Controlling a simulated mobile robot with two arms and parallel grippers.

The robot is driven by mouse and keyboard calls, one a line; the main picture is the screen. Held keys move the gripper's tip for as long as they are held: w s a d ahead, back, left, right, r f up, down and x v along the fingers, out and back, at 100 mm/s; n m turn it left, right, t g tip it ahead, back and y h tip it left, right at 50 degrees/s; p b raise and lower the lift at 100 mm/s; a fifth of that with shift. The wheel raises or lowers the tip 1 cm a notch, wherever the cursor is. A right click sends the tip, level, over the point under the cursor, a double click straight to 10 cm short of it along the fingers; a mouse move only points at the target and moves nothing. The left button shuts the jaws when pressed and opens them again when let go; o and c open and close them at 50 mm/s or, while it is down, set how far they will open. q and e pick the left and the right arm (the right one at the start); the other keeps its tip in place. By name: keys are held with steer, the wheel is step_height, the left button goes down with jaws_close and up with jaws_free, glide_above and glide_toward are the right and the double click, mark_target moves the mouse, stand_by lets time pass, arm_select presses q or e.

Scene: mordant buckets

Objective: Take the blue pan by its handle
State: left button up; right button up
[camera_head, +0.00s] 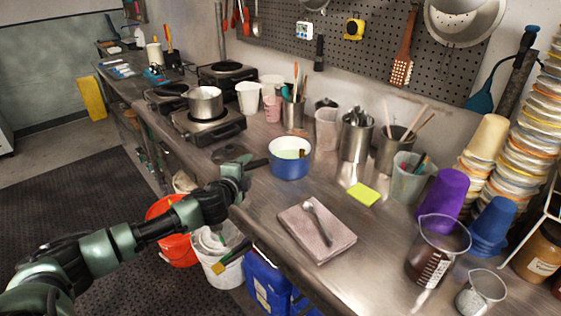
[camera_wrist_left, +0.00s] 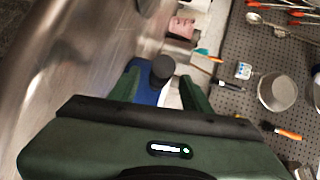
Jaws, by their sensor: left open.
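The blue pan (camera_head: 290,165) stands on the metal bench, with a pale inside and something brown in it. Its dark handle (camera_head: 256,163) points left towards my left gripper (camera_head: 241,168). The gripper is open at the handle's end, over the bench's front edge. In the left wrist view, the round dark handle end (camera_wrist_left: 162,67) shows between the two green fingers of my left gripper (camera_wrist_left: 160,84), with part of the blue pan (camera_wrist_left: 146,94) behind it. I cannot tell whether the fingers touch the handle. My right gripper is not in view.
A folded pink cloth with a spoon (camera_head: 318,235) and a yellow-green sponge (camera_head: 362,194) lie right of the pan. Metal tool pots (camera_head: 357,138) stand behind. A hot plate with a steel pot (camera_head: 205,101) stands at the back left. Buckets (camera_head: 222,266) stand below the edge.

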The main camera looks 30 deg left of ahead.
arm_select(q)
steer(key=shift+x, duration=1.2)
steer(key=shift+w+f, duration=0.15)
steer(key=shift+w, duration=0.15)
jaws_close()
steer(key=shift+r, duration=0.25)
steer(key=shift+w, duration=0.1)
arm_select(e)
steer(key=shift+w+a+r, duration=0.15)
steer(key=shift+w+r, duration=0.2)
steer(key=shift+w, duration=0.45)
arm_select(q)
steer(key=shift+r, duration=0.1)
